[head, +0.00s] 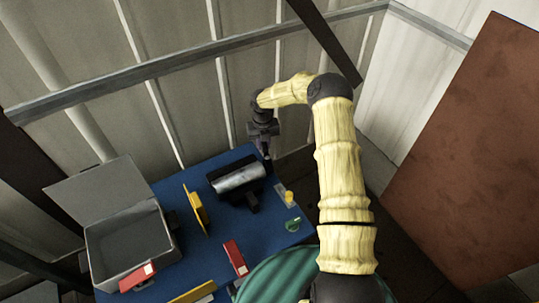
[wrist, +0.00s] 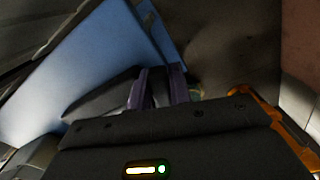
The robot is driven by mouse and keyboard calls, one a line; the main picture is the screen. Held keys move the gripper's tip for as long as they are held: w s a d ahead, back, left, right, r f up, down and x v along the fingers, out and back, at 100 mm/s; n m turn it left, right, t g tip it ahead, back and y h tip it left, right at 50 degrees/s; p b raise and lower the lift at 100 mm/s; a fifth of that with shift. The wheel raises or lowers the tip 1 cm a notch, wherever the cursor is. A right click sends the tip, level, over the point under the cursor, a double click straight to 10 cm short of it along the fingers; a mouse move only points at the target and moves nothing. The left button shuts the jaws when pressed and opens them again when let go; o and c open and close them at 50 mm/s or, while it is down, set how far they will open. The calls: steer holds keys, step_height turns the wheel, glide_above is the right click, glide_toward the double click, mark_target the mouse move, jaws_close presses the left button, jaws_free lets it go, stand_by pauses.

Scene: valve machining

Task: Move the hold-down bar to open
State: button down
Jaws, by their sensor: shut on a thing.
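A dark fixture (head: 250,197) stands on the blue table with a shiny metal cylinder (head: 238,178) lying in it. My gripper (head: 266,158) reaches down at the fixture's upper right end, by the table's back edge. In the wrist view its two purple fingers (wrist: 159,88) are close together, beside a dark bar-like part (wrist: 100,97) that runs off to the left. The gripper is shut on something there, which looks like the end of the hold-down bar. The gripped end is mostly hidden by the fingers, and the bar's exact angle cannot be told.
An open grey box (head: 130,243) stands at the table's left. A yellow plate (head: 196,209), a red block (head: 236,258), a green knob (head: 293,225) and a yellow knob (head: 289,197) are around the fixture. A ribbed metal wall (head: 110,105) rises close behind the table.

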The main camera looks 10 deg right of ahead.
steer(key=a+n, duration=0.2)
steer(key=n, duration=0.1)
steer(key=shift+s+p, duration=0.2)
steer(key=shift+p, duration=0.2)
steer(key=c, duration=1.2)
jaws_free()
steer(key=shift+d+r, duration=0.1)
step_height(320, 180, up, 8)
steer(key=p, duration=0.5)
